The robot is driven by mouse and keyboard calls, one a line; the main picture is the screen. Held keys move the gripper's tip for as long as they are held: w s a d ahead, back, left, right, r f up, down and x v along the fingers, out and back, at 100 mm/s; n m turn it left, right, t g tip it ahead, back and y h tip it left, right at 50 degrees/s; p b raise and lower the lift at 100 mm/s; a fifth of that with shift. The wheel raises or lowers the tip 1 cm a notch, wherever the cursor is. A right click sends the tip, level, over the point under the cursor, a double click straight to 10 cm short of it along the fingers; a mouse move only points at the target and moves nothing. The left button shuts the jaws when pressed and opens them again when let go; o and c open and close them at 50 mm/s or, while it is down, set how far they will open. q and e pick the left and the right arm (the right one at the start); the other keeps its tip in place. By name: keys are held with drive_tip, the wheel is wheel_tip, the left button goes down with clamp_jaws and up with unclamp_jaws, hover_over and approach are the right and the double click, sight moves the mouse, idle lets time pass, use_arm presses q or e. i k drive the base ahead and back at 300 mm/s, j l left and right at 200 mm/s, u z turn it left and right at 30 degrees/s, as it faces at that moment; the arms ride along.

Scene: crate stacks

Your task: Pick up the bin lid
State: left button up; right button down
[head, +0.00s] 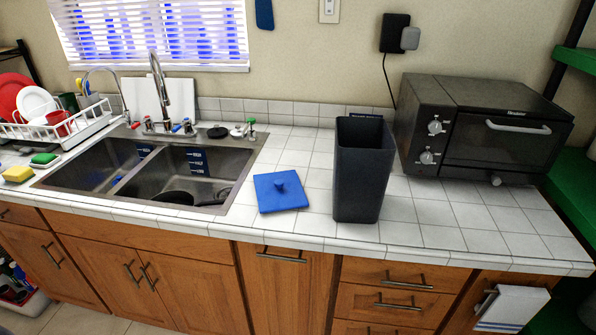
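The bin lid (281,196) is a flat blue square with a small round knob on top. It lies on the white tiled counter, knob up, between the sink and the bin. The bin (360,180) is a tall dark grey container, open at the top, standing upright just right of the lid. The lid and the bin are apart. Neither of my grippers shows in the head view.
A double sink (165,175) with a tall faucet (159,90) is left of the lid. A black toaster oven (490,130) stands right of the bin. A dish rack (62,130) is at the far left. The counter (440,238) is clear at front right.

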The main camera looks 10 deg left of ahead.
sight(279, 191)
drive_tip(key=i+j, duration=0.1)
drive_tip(key=j, duration=0.4)
drive_tip(key=i+j, duration=0.1)
drive_tip(key=j, duration=0.35)
drive_tip(key=i+j, duration=0.1)
drive_tip(key=j, duration=0.4)
drive_tip(key=i+j, duration=0.1)
drive_tip(key=j, duration=0.35)
drive_tip(key=z, duration=0.9)
